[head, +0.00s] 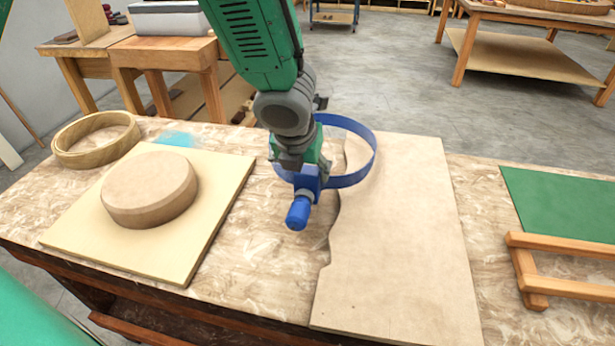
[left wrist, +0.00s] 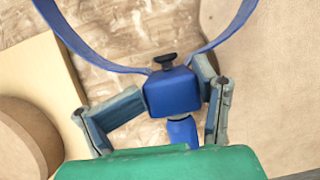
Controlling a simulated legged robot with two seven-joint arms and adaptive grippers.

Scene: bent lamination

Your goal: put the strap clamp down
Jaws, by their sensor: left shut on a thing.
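The blue strap clamp (head: 300,212) has a round strap loop, a block-shaped body and a blue handle. My left gripper (head: 305,178) is shut on the clamp's body, with the handle pointing toward the front of the bench. In the left wrist view the clamp's blue body (left wrist: 171,92) sits between the two fingers, with a black knob on top and the strap spreading out beyond it. The loop is over the bench, partly above the brown board. I cannot tell whether the clamp touches the surface. My right gripper is not in view.
A round wooden form (head: 150,190) stands on a pale square board (head: 215,215) at left, with a bent wooden ring (head: 97,152) behind it. A wavy-edged brown board (head: 400,260) lies at right. A green panel with a wooden frame (head: 560,210) is at far right. Bare bench (head: 262,260) shows between the boards.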

